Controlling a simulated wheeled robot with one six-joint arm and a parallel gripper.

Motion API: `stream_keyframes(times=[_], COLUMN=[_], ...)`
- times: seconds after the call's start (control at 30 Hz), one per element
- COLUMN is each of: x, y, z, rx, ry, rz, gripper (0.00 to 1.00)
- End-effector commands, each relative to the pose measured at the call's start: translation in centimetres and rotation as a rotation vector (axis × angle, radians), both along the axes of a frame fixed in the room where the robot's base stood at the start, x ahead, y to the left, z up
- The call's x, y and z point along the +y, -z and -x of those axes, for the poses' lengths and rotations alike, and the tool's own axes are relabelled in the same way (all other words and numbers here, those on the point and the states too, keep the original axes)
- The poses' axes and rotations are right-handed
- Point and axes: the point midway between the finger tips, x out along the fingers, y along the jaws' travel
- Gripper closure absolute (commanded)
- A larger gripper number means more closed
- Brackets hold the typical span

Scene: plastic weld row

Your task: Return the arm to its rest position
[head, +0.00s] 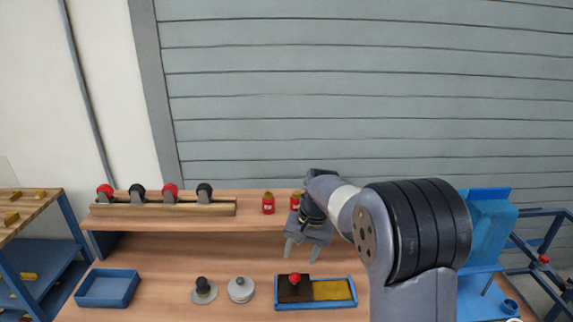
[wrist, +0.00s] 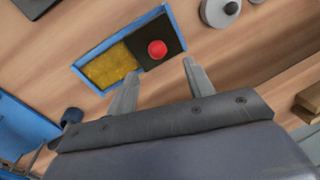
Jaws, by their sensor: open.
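My gripper (head: 306,249) hangs at the end of my arm above the wooden bench, over the back edge of a blue-framed tray. Its two fingers are spread with nothing between them; they also show in the wrist view (wrist: 160,85). The blue-framed tray (head: 333,308) has a dark half at left and a yellow half at right in the head view. A red-topped thing (head: 295,279) stands on the dark half, apart from the fingers. It appears as a red ball in the wrist view (wrist: 157,50). My arm hides part of the bench at right.
A raised shelf (head: 250,227) runs along the back, with a wooden rack (head: 150,209) of red and black knobs and two red containers (head: 268,204). A blue bin (head: 107,288), a black-knobbed disc (head: 203,293) and a grey disc (head: 240,290) stand left of the tray. Blue equipment (head: 490,235) stands at right.

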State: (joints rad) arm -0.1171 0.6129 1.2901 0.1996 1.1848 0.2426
Motion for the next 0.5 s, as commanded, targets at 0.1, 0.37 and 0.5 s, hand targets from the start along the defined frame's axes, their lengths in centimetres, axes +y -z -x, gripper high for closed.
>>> stream_keyframes(times=[0.1, 0.37, 0.5], x=[0.4, 1.3, 1.3], y=[2.4, 7.1, 8.7], z=[0.0, -0.2, -0.3], rx=[0.006, 0.006, 0.002], ry=[-0.001, 0.0, 0.002], rz=[0.001, 0.002, 0.002], gripper=[0.5, 0.5, 0.5])
